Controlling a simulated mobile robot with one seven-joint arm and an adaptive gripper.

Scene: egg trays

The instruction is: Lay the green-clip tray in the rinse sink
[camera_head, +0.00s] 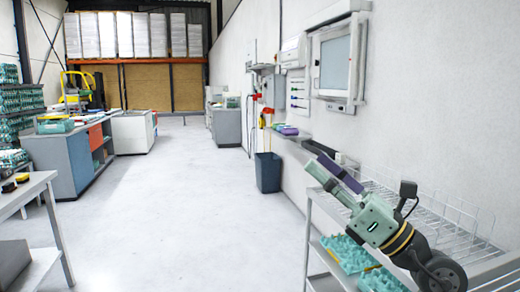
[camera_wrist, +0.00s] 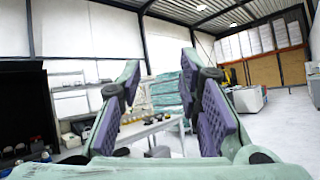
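My gripper (camera_head: 332,172) is raised at the right of the head view, beside the wire rack and pointing up and away. In the wrist view my gripper (camera_wrist: 160,80) has its two purple-padded fingers wide apart with nothing between them. Teal egg trays (camera_head: 347,253) lie on the lower shelf of the rack; a small yellow piece shows between two of them. I cannot make out a green clip on any tray. No basin that I can clearly identify as the rinse sink shows.
A wire rack (camera_head: 455,215) stands close at the right. A blue bin (camera_head: 268,172) stands by the wall. A blue-grey counter (camera_head: 62,165) and a grey table (camera_head: 30,187) stand at the left. The central floor is clear. Stacked teal trays (camera_wrist: 190,80) show in the wrist view.

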